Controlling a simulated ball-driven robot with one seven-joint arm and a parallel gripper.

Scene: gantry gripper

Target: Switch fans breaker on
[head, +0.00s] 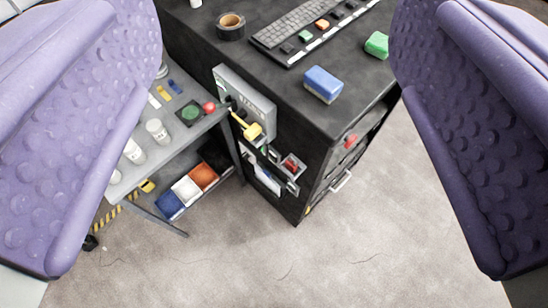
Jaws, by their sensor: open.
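My gripper (275,100) is open, with its two purple padded fingers wide apart at the left and right of the head view. Nothing is between them but the scene beyond. A grey panel (233,83) is on the side of the black cabinet, with small dark parts and a yellow lever (251,131) sticking out from it. A small grey box with a red switch (290,166) is lower on the same side. The labels are too small to read, so I cannot tell which part is the fans breaker or its state.
The black cabinet (268,66) carries a keyboard (297,27), a tape roll (231,25), a blue block (323,84) and a green block (377,44). A grey bench (176,135) with white containers, buttons and coloured bins stands left. The floor (300,262) in front is clear.

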